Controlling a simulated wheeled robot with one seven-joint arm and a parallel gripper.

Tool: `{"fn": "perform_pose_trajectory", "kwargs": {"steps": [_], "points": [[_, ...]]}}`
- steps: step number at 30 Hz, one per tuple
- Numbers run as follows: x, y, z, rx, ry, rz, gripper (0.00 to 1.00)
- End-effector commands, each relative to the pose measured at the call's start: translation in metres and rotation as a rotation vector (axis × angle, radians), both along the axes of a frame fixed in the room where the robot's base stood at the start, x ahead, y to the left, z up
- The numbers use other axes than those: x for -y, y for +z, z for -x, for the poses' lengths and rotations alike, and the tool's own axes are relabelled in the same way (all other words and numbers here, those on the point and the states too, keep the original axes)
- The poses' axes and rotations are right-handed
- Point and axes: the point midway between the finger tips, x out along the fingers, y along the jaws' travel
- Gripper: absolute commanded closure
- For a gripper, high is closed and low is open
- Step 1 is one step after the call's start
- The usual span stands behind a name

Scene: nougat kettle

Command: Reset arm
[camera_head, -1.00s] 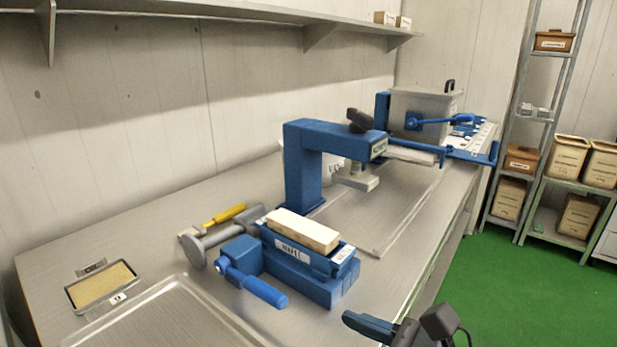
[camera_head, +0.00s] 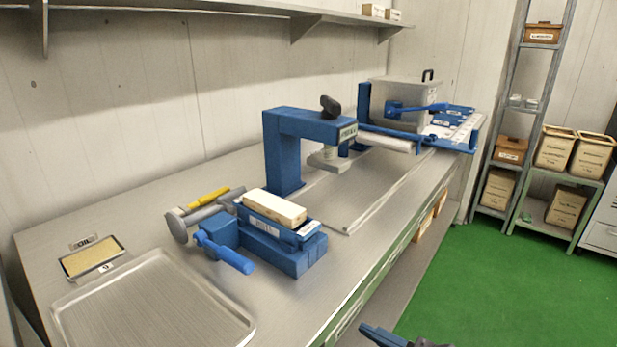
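Part of my gripper (camera_head: 400,338) shows at the bottom edge, right of the bench (camera_head: 150,218) and in front of the green floor. Only a blue finger and a dark part are in frame; the rest is cut off, so its opening cannot be judged. On the bench a pale block (camera_head: 274,207) lies on the blue vise-like fixture (camera_head: 290,252), apart from my gripper. The fixture's blue handle (camera_head: 228,256) points toward the front.
A blue press (camera_head: 283,150) stands behind the fixture, and a lidded grey box (camera_head: 405,100) is farther back. A metal tray (camera_head: 150,305) and an oil pad (camera_head: 90,257) are at front left. Green floor (camera_head: 470,290) is clear at right.

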Motion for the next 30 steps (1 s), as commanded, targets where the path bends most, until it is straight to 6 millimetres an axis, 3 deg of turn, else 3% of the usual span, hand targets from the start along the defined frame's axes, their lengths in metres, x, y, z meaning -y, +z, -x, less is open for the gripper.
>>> {"fn": "perform_pose_trajectory", "kwargs": {"steps": [11,18,24,30], "points": [[0.045,-0.051,0.047,0.206,-0.083,0.378,0.48],[0.093,-0.08,0.117,0.418,-0.078,0.912,0.48],[0.124,-0.08,0.183,0.582,0.027,1.404,0.48],[0.14,-0.059,0.246,0.742,0.219,1.88,0.48]]}}
